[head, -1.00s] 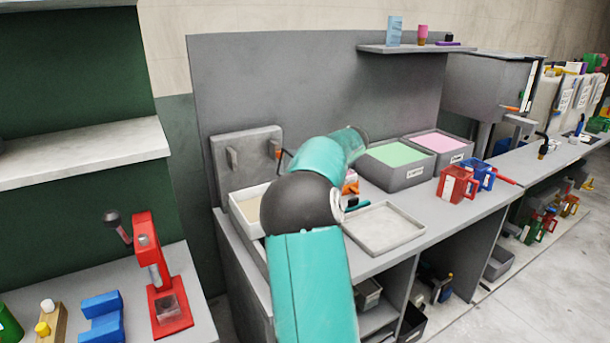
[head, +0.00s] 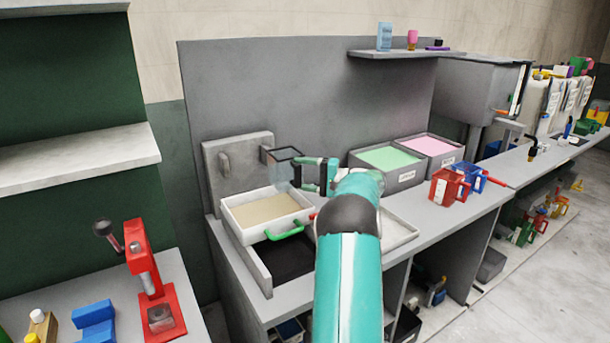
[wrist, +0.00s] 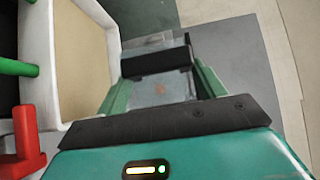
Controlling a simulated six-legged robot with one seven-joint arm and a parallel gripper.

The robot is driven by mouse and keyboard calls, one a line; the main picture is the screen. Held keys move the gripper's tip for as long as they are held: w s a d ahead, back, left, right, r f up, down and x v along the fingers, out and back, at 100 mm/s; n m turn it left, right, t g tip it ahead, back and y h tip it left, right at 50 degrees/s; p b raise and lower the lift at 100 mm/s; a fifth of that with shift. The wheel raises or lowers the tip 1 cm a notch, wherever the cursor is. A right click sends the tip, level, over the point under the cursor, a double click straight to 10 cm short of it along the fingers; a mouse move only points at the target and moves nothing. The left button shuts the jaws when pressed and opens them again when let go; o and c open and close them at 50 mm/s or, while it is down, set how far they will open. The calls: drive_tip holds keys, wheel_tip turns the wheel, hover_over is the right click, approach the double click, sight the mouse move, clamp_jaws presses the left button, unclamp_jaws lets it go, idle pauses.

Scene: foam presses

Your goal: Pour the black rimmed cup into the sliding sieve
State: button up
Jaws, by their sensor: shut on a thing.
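The black rimmed cup (head: 284,170) is a clear, square-looking cup with a dark rim. My gripper (head: 303,174) is shut on it from the right and holds it above the back of the sieve. The rim is uppermost in the head view and the cup looks roughly upright; its contents are unclear. The sliding sieve (head: 238,226) is a white-walled tray with a tan bed and a green handle (head: 285,232) at its front. In the wrist view the cup (wrist: 158,90) sits between my green fingers (wrist: 160,80), with the sieve (wrist: 47,90) to the left.
A grey bracketed plate (head: 220,165) stands behind the sieve. A pale tray (head: 395,240) lies to the right, partly behind my arm. A red handle (wrist: 28,140) shows beside the sieve. Green and pink bins (head: 385,160) and red and blue mugs (head: 447,187) stand farther right.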

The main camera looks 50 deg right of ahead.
drive_tip(key=shift+r, duration=1.5)
